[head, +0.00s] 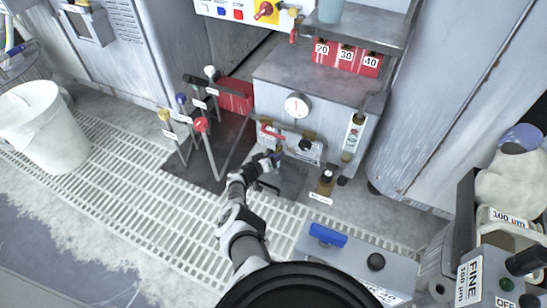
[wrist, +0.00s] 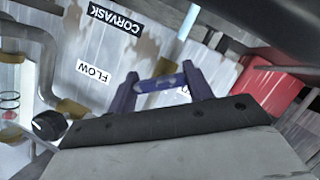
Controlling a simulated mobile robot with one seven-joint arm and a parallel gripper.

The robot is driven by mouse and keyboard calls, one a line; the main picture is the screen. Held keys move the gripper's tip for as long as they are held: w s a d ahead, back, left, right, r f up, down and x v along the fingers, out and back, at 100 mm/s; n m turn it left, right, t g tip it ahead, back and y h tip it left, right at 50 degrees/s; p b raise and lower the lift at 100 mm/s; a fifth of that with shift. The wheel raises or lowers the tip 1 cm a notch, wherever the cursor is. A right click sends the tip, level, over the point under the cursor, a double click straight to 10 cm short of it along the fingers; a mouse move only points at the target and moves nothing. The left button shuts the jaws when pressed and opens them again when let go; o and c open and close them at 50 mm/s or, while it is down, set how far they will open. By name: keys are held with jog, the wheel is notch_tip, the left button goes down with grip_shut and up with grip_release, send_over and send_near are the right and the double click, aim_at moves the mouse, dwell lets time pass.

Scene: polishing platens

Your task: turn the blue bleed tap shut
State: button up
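The blue bleed tap appears as a small blue lever (wrist: 158,83) in the wrist view. It lies crosswise in the gap between my gripper's fingertips (wrist: 160,76). The fingers stand apart, one near each end of the lever; I cannot tell whether they touch it. In the head view my gripper (head: 273,159) is at the front left of a small metal valve box (head: 304,150) low on the grey machine, and it mostly hides the lever there.
A red lever (head: 271,133) sits just above my gripper. Several colour-knobbed upright levers (head: 201,125) stand to the left. A brass bottle-like fitting (head: 326,182) stands to the right. A blue handle (head: 327,235) is on the front panel.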

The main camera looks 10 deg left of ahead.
jog(key=c, duration=0.4)
jog(key=shift+r, duration=0.1)
jog(key=shift+m+y+p, duration=0.6)
jog(key=shift+m+p, duration=0.3)
jog(key=shift+p, duration=0.25)
jog(key=shift+m+y+p, duration=0.95)
jog(key=shift+m+y, duration=0.15)
jog(key=shift+m, duration=0.4)
jog(key=o, duration=1)
jog(key=shift+c, duration=0.2)
